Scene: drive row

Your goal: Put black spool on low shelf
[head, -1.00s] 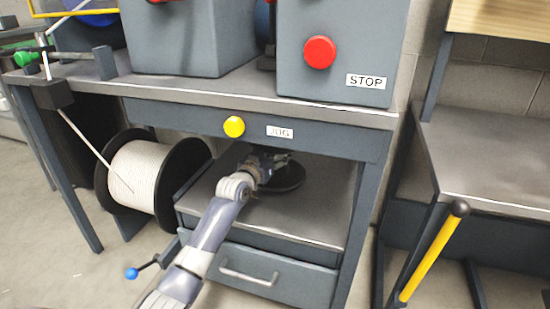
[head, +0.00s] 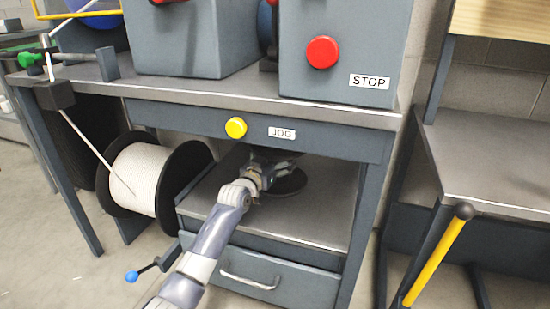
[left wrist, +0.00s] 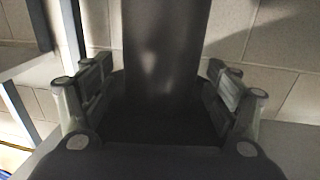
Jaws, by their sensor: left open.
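The black spool (head: 291,184) stands on the low shelf (head: 320,215) under the bench. Its round lower flange shows in the head view, while its upper part is hidden by my gripper and the shade. My left gripper (head: 272,166) is at the spool, reaching in under the bench top. In the left wrist view the spool's dark barrel (left wrist: 165,45) rises upright between the two spread fingers of the left gripper (left wrist: 160,88). Gaps show on both sides of the barrel. My right gripper is not in view.
The bench top with the yellow JOG button (head: 236,128) overhangs the shelf. A drawer (head: 260,270) is below it. A large white cable reel (head: 138,178) stands at the left. A blue-knobbed lever (head: 132,276) sticks out near the shelf's left front. Bare shelf lies right of the spool.

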